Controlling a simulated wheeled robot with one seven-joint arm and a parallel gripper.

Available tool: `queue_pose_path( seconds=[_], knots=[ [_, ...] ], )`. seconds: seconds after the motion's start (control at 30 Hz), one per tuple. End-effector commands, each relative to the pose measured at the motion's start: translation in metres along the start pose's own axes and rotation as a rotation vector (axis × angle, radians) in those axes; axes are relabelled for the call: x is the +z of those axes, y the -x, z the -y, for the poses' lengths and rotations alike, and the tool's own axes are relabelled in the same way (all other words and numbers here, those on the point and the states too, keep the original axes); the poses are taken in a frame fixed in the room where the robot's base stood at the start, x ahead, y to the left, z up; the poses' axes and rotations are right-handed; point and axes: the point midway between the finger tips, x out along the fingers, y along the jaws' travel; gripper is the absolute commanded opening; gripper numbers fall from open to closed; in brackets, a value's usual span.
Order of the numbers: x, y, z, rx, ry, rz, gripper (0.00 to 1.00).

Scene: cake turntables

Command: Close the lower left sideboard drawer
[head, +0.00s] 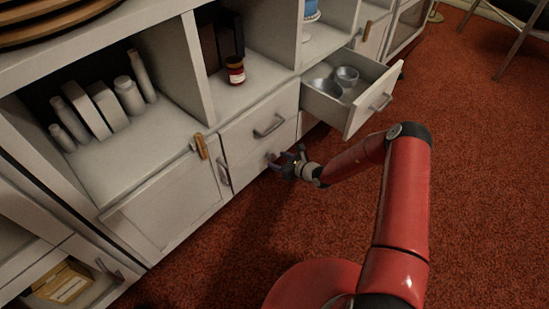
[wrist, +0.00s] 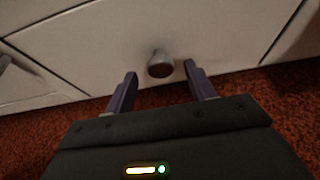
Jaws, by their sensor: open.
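The lower left drawer (head: 245,172) is in the white sideboard, below a drawer with a bar handle (head: 268,126). Its front looks flush or nearly flush with the sideboard face; my gripper partly covers it in the head view. In the wrist view, its pale front (wrist: 110,45) fills the top and carries a round grey knob (wrist: 160,66). My gripper (head: 276,162) is low at this front. In the wrist view my gripper (wrist: 159,72) is open, its two dark fingers on either side of the knob, nothing held. I cannot tell whether they touch the front.
An upper right drawer (head: 360,118) stands open with metal bowls inside, beside and above my arm. A closed cabinet door (head: 165,208) is to the left. Shelves above hold white bottles and a dark jar (head: 235,72).

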Motion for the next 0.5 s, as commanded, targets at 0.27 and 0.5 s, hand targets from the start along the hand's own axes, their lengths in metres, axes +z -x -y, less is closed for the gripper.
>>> queue_pose_path(
  seconds=[0.27, 0.5],
  knots=[
    [0.001, 0.039, 0.0, 0.001, 0.001, -0.001, 0.55],
    [0.0, 0.044, 0.0, 0.001, 0.002, 0.001, 0.55]
  ],
)
